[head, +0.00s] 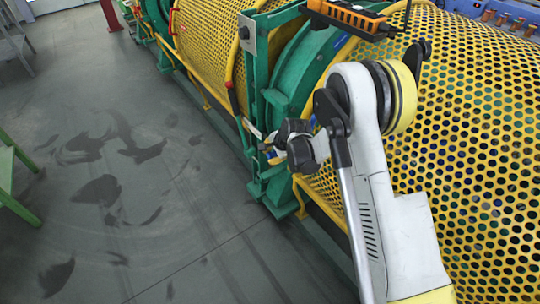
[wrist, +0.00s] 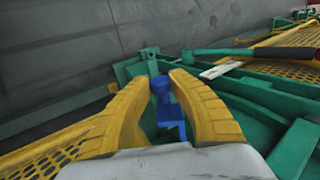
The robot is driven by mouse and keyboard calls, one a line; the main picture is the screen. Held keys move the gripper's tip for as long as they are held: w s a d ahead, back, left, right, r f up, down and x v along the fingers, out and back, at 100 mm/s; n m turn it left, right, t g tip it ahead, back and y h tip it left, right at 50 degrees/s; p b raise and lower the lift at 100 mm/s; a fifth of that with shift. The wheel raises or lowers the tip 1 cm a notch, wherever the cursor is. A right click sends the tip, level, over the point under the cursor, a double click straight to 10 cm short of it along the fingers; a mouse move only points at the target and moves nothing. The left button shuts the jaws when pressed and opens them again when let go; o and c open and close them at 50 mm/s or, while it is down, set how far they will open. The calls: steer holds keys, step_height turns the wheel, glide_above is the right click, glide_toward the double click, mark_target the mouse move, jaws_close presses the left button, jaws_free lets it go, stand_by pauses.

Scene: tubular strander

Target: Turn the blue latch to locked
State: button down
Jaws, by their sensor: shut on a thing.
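The blue latch (wrist: 166,108) shows in the wrist view, mounted on the green frame of the machine. My gripper (wrist: 160,84) has its two yellow fingers on either side of the latch's round blue knob, shut on it. The lower part of the latch stretches back between the fingers toward the palm. In the head view my gripper (head: 270,143) is at the green upright between the mesh guards; the latch there is largely hidden by my wrist.
Yellow perforated guards (head: 470,130) stand on both sides of the green frame (head: 292,75). A lever with a red and black grip (wrist: 245,52) lies near the fingers at the right in the wrist view. The grey floor (head: 120,200) at left is open, with a green stand (head: 12,165) at its edge.

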steer(key=c, duration=1.2)
jaws_free()
steer(key=shift+f, duration=0.1)
steer(key=v, duration=1.2)
